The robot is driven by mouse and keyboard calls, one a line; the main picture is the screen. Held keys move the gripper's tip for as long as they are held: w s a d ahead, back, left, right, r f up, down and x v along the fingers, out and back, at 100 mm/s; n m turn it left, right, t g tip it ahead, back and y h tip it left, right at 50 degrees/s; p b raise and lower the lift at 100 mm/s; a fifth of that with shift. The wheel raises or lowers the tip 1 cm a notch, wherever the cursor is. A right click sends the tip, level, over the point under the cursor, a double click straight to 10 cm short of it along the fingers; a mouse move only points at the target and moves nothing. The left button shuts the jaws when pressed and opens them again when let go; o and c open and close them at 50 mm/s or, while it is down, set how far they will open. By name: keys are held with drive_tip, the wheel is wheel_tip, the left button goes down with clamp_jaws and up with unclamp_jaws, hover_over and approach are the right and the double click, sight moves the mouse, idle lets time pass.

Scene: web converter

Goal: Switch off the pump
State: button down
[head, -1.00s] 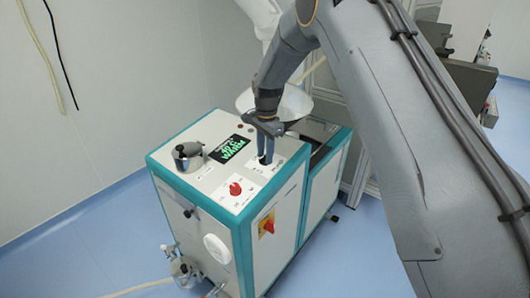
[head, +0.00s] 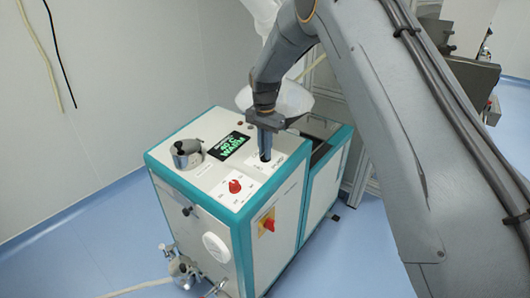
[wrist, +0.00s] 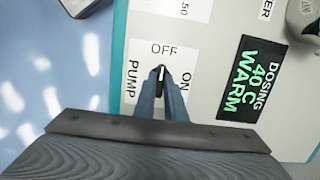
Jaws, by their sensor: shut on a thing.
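The pump switch (wrist: 161,72) is a small dark knob with a pale pointer line on a white label marked PUMP, OFF and ON. In the wrist view its pointer is toward OFF, at the top of the label; ON is at the right. My gripper (wrist: 162,85) comes down onto the knob with its two blue-grey fingers closed on its sides. In the head view my gripper (head: 265,155) stands upright over the machine's top panel, and its fingers hide most of the knob.
The white and teal machine (head: 215,170) carries a dark display (head: 230,146), a metal pot (head: 187,153), a red knob (head: 235,187) and a red-yellow switch (head: 266,222). A pale funnel (head: 295,98) stands just behind my gripper. Blue floor is free at the front right.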

drive_tip(key=c, duration=1.8)
unclamp_jaws()
drive_tip(key=shift+r, duration=0.1)
wheel_tip(320, 180, up, 8)
drive_tip(key=b, duration=0.2)
drive_tip(key=shift+a+b, duration=0.1)
drive_tip(key=shift+b, duration=0.2)
drive_tip(key=shift+f, duration=0.2)
drive_tip(key=s+d+f+n, duration=0.1)
drive_tip(key=s+d+n, duration=0.1)
drive_tip(key=s+d, duration=0.4)
drive_tip(key=s+d+f+n+t, duration=0.1)
drive_tip(key=s+d+n, duration=0.2)
drive_tip(key=s+d, duration=0.4)
drive_tip(key=s+d+f+n, duration=0.2)
drive_tip(key=s+d, duration=0.4)
drive_tip(key=s, duration=1.3)
drive_tip(key=shift+s+d, duration=0.25)
drive_tip(key=shift+d, duration=0.15)
